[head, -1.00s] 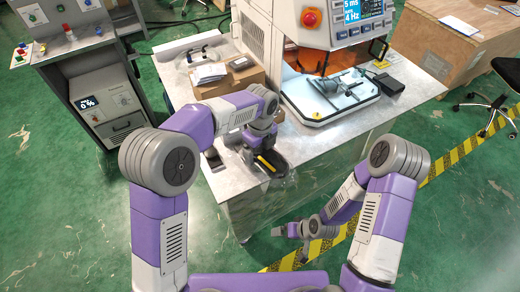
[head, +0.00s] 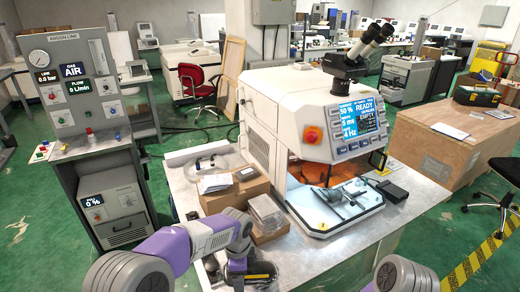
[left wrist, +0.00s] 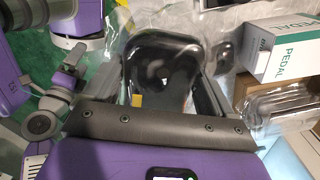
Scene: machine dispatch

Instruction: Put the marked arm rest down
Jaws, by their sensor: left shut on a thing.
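The arm rest is a black, glossy, rounded pad (left wrist: 165,65) with a small yellow mark, seen between the fingers in the left wrist view. My left gripper (left wrist: 160,95) is shut on it. In the head view the arm rest (head: 262,268) shows only in part, at the bottom edge beside my left gripper (head: 237,272), over the near left part of the metal bench (head: 335,245). I cannot tell whether it touches the bench.
A laser welder (head: 310,110) with an open front and white tray stands on the bench. Cardboard boxes (head: 232,192) and clear-wrapped packs (head: 265,210) lie left of it. A white PEDAL box (left wrist: 285,48) is at the right in the left wrist view. The front right bench top looks bare.

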